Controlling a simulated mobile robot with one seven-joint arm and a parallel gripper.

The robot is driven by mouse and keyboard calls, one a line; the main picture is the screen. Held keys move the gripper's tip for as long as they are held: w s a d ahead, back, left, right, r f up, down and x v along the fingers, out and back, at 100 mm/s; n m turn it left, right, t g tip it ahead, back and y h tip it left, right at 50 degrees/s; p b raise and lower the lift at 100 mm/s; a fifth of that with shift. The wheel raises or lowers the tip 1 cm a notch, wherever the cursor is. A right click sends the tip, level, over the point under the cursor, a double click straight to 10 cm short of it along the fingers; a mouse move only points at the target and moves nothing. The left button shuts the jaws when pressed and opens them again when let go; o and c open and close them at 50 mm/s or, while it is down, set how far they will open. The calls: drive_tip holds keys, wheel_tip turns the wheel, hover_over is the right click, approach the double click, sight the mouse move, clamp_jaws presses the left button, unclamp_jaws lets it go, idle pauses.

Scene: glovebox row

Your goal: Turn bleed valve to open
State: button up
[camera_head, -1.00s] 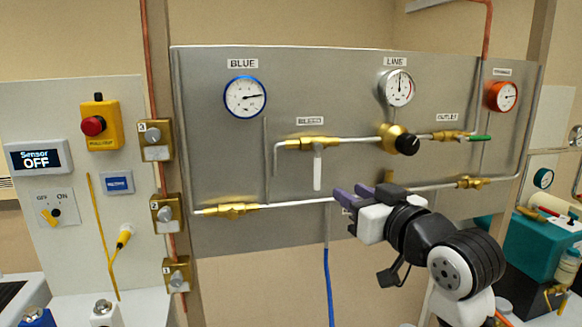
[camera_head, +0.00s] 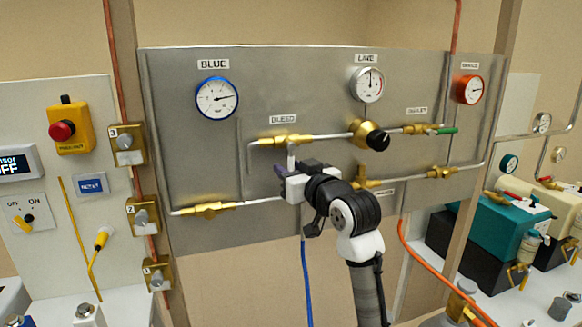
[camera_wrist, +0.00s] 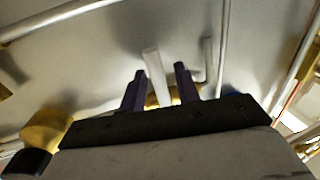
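The bleed valve is a brass body (camera_head: 279,139) under the BLEED label on the grey panel. Its white lever (camera_head: 291,153) hangs down, with its lower part hidden behind my gripper (camera_head: 293,167). In the wrist view a white lever (camera_wrist: 155,72) stands between the two purple fingers of my gripper (camera_wrist: 160,72). Gaps show on both sides of it, so the fingers look open and apart from it. How deep it reaches between them is hard to tell.
A black knob (camera_head: 379,141) on a brass valve and a green-handled outlet valve (camera_head: 446,131) are to the right. A lower pipe with a brass fitting (camera_head: 209,209) runs near my gripper. A blue hose (camera_head: 306,280) hangs below.

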clamp_jaws()
drive_tip(key=shift+d, duration=0.1)
idle(0.4)
drive_tip(key=shift+w+d+n+b, duration=0.2)
drive_tip(key=shift+d+n+b, duration=0.3)
drive_tip(key=shift+n+b, duration=0.5)
drive_tip(key=d+n, duration=0.1)
drive_tip(key=n, duration=0.1)
drive_tip(key=d+r+n+h+b, duration=0.1)
drive_tip(key=n, duration=0.2)
drive_tip(key=w+r+n+g+h, duration=0.1)
drive_tip(key=n, duration=0.1)
drive_tip(key=shift+d, duration=0.4)
drive_tip(key=shift+n, duration=0.3)
unclamp_jaws()
